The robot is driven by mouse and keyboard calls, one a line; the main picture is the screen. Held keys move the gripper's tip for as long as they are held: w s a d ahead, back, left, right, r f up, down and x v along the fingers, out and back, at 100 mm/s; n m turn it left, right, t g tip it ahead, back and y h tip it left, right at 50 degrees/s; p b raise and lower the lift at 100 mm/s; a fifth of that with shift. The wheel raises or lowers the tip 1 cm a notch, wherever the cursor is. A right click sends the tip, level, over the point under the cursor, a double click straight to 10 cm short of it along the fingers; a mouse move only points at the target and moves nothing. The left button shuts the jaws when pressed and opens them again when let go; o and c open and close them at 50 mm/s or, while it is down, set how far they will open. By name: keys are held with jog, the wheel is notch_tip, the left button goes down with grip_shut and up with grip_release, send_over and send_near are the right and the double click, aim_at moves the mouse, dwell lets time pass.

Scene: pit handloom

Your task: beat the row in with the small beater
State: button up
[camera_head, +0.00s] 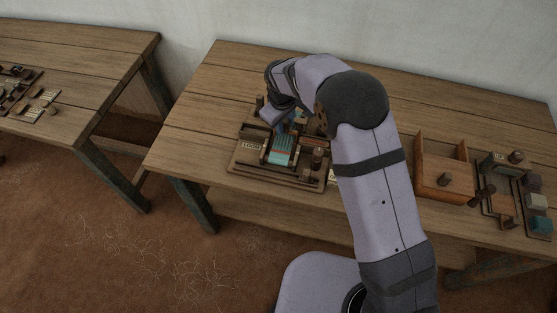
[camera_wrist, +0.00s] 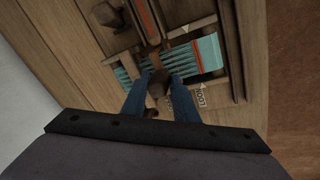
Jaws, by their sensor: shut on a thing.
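The small loom (camera_head: 250,169) lies on the table, with a strip of teal cloth and warp (camera_head: 283,152) in its frame. The teal threads also show in the wrist view (camera_wrist: 208,54), with a reddish strip beyond them. My gripper (camera_wrist: 157,80) is over the loom, its two blue fingers shut on a brown wooden handle (camera_wrist: 156,86), which appears to be the small beater's. The handle stands over the teal threads. The beater's lower edge is hidden, so I cannot tell whether it touches the row. In the head view my arm covers part of the loom.
Farther right is a rack (camera_head: 490,205) with several small blocks. A second table (camera_head: 75,60) with small pieces is at the left. The tabletop left of the loom is clear.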

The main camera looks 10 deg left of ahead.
jog(key=s, duration=0.5)
jog(key=shift+s+b, duration=0.25)
jog(key=shift+b, duration=0.1)
jog(key=shift+d+f, duration=0.1)
dwell(0.3)
jog(key=w+p, duration=0.1)
jog(key=w, duration=0.6)
jog(key=shift+w+p, duration=0.2)
jog(key=shift+p, duration=0.1)
jog(key=o, duration=0.7)
jog(key=shift+r, duration=0.3)
